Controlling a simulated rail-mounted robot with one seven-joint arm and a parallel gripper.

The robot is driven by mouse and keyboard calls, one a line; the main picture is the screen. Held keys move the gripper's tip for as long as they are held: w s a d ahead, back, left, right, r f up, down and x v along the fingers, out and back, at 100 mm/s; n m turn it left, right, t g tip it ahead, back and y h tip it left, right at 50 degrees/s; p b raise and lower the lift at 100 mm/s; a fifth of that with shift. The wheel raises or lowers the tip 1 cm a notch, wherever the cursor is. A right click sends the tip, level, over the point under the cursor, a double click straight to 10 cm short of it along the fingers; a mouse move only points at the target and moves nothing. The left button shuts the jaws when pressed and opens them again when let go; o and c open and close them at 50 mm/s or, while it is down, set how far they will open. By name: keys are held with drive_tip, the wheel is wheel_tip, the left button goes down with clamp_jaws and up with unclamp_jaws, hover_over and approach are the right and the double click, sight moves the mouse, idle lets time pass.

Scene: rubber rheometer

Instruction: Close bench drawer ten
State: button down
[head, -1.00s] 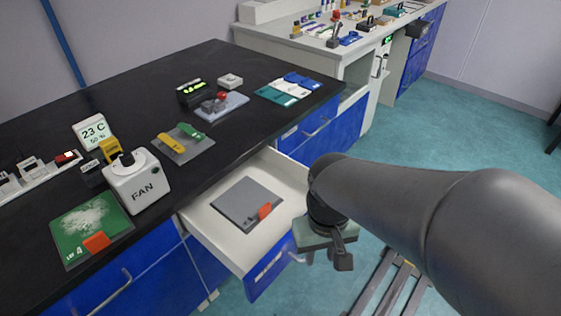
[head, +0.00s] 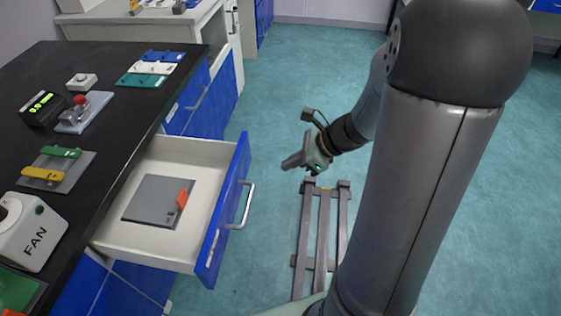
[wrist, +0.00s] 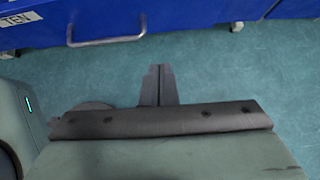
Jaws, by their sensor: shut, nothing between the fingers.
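Bench drawer ten (head: 225,215) is pulled open from the black-topped bench, with a blue front and white inside. Its silver bar handle (head: 246,206) faces right, towards the aisle. In the wrist view the blue front (wrist: 215,10) runs along the top, with the handle (wrist: 107,41) and a "TEN" label (wrist: 17,20). My gripper (head: 287,164) is shut and empty, to the right of the drawer front, over the floor and apart from the handle. Its closed fingers (wrist: 157,70) point towards the front in the wrist view.
A grey plate (head: 152,201) with an orange clip (head: 183,197) lies inside the drawer. The bench top (head: 120,130) holds a fan box (head: 35,232), coloured plates and small devices. A grey rail frame (head: 323,235) lies on the floor. Teal floor (head: 280,80) is clear beyond it.

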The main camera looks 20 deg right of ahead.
sight(241, 178)
drive_tip(key=shift+w+a+f+b, duration=0.4)
drive_tip(key=shift+w+a+f, duration=0.5)
drive_tip(key=shift+a, duration=0.7)
drive_tip(key=shift+w+a+f+b, duration=0.35)
drive_tip(key=shift+w+a+f, duration=0.25)
drive_tip(key=shift+a+f, duration=0.8)
drive_tip(key=shift+w+a+f+b, duration=0.4)
drive_tip(key=shift+w+a+f, duration=0.4)
drive_tip(key=shift+a, duration=0.95)
